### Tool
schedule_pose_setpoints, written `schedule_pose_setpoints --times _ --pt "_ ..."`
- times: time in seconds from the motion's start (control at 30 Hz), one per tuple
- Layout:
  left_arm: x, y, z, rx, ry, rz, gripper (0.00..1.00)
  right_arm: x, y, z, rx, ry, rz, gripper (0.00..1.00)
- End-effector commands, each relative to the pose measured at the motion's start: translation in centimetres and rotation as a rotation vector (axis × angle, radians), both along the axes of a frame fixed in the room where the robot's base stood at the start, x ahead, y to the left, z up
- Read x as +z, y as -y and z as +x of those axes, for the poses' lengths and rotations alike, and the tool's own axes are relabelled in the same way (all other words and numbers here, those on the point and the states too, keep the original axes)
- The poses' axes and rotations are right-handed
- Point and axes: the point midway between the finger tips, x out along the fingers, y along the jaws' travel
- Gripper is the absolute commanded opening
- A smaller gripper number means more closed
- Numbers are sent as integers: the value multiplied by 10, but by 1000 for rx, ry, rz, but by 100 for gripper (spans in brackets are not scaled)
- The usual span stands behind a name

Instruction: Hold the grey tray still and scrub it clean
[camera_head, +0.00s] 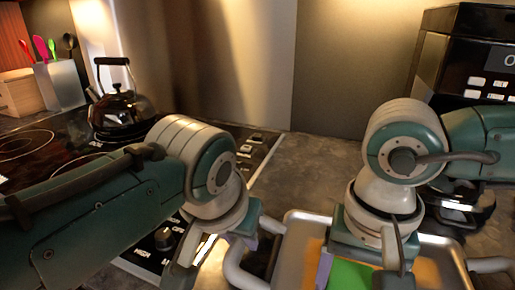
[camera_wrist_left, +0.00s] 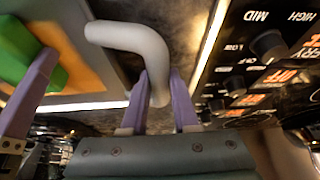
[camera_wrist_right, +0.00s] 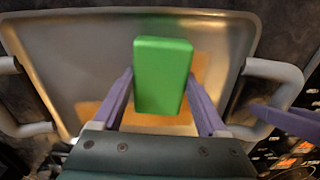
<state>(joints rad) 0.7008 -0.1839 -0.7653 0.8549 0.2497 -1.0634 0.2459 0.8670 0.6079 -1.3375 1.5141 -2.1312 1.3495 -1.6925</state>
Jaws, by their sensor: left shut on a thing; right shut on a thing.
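The grey tray (camera_head: 305,217) lies on the counter at the bottom of the head view, with a bent handle at each side. My right gripper (camera_wrist_right: 160,78) is shut on a green sponge (camera_wrist_right: 163,65) over the tray's inside. The sponge also shows in the head view (camera_head: 352,277), partly hidden by my right wrist. An orange-brown stain (camera_wrist_right: 88,110) shows on the tray floor around the sponge, which covers part of it.
A cooktop with knobs (camera_head: 163,240) lies left of the tray, with a black kettle (camera_head: 121,108) at its back. A utensil holder (camera_head: 60,84) stands at far left. A black appliance (camera_head: 480,60) stands at back right. The counter behind the tray (camera_head: 305,165) is clear.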

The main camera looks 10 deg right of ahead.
Motion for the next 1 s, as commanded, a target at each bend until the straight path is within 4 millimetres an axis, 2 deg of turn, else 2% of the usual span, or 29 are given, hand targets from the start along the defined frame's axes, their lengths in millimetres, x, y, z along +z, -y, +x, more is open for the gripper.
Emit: schedule_pose_setpoints --times 0.77,1.0 --pt "0 0 1 0 3 -1 0 2 -35 17 0 -4 -3 0" --pt "0 0 1 0 2 -1 0 2 -36 18 -1 -4 -5 0"
